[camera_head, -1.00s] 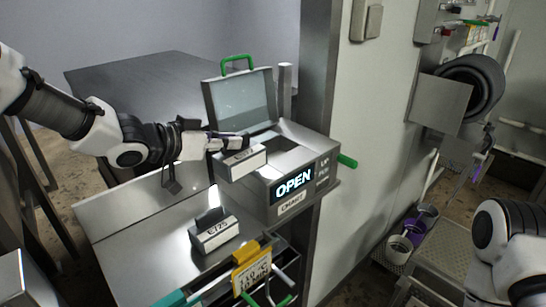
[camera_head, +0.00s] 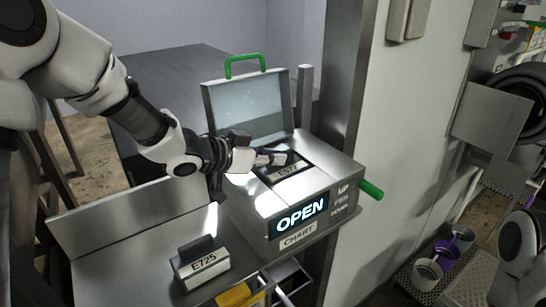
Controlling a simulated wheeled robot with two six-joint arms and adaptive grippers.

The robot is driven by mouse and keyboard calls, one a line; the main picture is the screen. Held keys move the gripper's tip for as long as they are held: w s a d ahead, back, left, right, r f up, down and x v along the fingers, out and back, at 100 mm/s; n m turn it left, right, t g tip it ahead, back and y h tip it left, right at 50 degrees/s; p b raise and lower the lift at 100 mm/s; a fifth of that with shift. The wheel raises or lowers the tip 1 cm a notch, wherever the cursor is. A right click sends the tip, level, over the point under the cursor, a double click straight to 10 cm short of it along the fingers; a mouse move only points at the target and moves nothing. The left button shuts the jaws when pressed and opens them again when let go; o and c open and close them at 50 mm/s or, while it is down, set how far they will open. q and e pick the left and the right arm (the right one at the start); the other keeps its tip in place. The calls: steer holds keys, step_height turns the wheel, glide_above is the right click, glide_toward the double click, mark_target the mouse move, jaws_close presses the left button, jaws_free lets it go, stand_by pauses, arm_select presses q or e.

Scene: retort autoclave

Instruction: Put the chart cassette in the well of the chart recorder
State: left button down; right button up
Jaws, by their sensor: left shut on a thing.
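The chart recorder (camera_head: 300,225) is a metal box with a lit OPEN display and a CHART label. Its lid (camera_head: 250,108), with a green handle, stands raised at the back. My left gripper (camera_head: 278,158) is over the top of the recorder, shut on the chart cassette (camera_head: 287,171). The cassette's labelled face shows within the dark-edged well opening; its label is hard to read. The gripper hides part of the cassette and well, so I cannot tell how deep it sits. My right gripper is out of view; only part of that arm shows at the right edge.
A second cassette labelled E725 (camera_head: 203,263) stands on the metal bench left of the recorder. A yellow tag (camera_head: 240,295) is at the bottom edge. A green knob (camera_head: 371,190) sticks out at the recorder's right, near the wall.

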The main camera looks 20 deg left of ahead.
arm_select(q)
steer(key=shift+w+d+f, duration=0.1)
steer(key=shift+w+f, duration=0.05)
steer(key=shift+w, duration=0.05)
steer(key=shift+s+a, duration=0.25)
steer(key=shift+s, duration=0.35)
steer(key=c, duration=1.4)
jaws_free()
steer(key=shift+o, duration=1.1)
steer(key=shift+w, duration=0.15)
steer(key=shift+w+d, duration=0.15)
steer(key=shift+w, duration=0.1)
steer(key=p+v, duration=0.1)
steer(key=v, duration=0.2)
steer(key=p+v, duration=0.1)
steer(key=v, duration=0.2)
steer(key=shift+w+d+r, duration=0.1)
steer(key=shift+d+r, duration=0.05)
steer(key=shift+r, duration=0.25)
steer(key=shift+s+a+r, duration=0.15)
steer(key=shift+s+a, duration=0.7)
steer(key=shift+s, duration=0.1)
steer(key=shift+w+d, duration=0.25)
steer(key=shift+d, duration=0.05)
